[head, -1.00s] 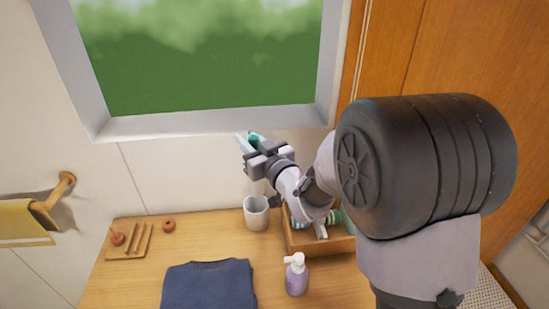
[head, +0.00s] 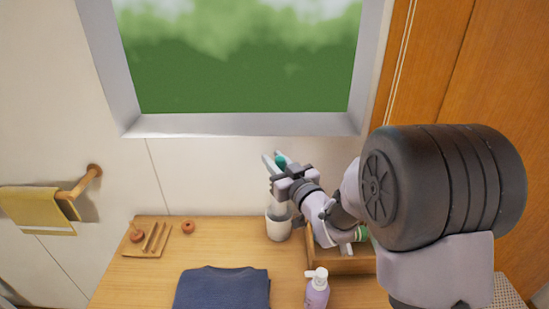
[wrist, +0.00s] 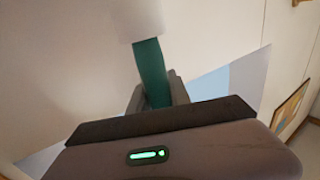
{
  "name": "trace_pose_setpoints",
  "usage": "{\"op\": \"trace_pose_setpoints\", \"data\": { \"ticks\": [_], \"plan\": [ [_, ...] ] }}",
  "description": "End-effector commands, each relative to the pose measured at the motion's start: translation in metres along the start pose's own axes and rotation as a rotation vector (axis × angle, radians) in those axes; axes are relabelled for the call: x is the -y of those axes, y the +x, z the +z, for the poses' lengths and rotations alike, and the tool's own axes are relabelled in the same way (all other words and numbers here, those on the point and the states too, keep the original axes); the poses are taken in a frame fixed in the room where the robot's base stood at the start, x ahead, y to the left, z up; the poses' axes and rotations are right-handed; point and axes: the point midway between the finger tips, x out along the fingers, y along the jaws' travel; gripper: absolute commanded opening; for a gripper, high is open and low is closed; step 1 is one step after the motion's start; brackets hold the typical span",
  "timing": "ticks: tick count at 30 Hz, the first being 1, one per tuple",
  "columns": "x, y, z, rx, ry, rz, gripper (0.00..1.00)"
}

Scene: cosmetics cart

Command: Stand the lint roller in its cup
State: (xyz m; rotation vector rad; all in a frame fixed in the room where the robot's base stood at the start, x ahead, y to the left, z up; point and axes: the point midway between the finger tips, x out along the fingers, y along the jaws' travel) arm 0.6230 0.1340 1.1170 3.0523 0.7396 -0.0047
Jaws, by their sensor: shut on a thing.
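The lint roller has a teal handle and a white roller. My gripper (head: 278,172) is shut on the teal handle (head: 281,161), which shows between the fingers in the wrist view (wrist: 151,70). The white roller (head: 281,208) hangs below the fingers in the head view and lies toward the top of the wrist view. The white cup (head: 278,229) stands on the wooden top directly below my gripper. The roller's lower end overlaps the cup's mouth; I cannot tell whether it is inside the rim.
A wooden box (head: 345,264) with items in it is right of the cup, partly behind my arm. A slotted wooden rack (head: 148,241) is at left. The wall and window are close behind.

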Motion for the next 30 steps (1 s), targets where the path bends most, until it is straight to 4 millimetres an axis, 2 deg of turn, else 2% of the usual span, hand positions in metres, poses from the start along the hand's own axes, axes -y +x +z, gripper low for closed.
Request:
{"op": "trace_pose_setpoints", "data": {
  "ticks": [1,16,28,29,30],
  "plan": [
    [0.0,0.0,0.01,-0.001,0.0,0.0,0.0],
    [0.0,0.001,0.054,-0.002,0.0,-0.001,0.0],
    [0.0,0.001,0.057,-0.001,0.0,-0.001,0.0],
    [0.0,0.001,0.057,-0.001,0.0,-0.001,0.29],
    [0.0,0.001,0.057,-0.001,0.0,-0.001,0.37]
  ]
}}
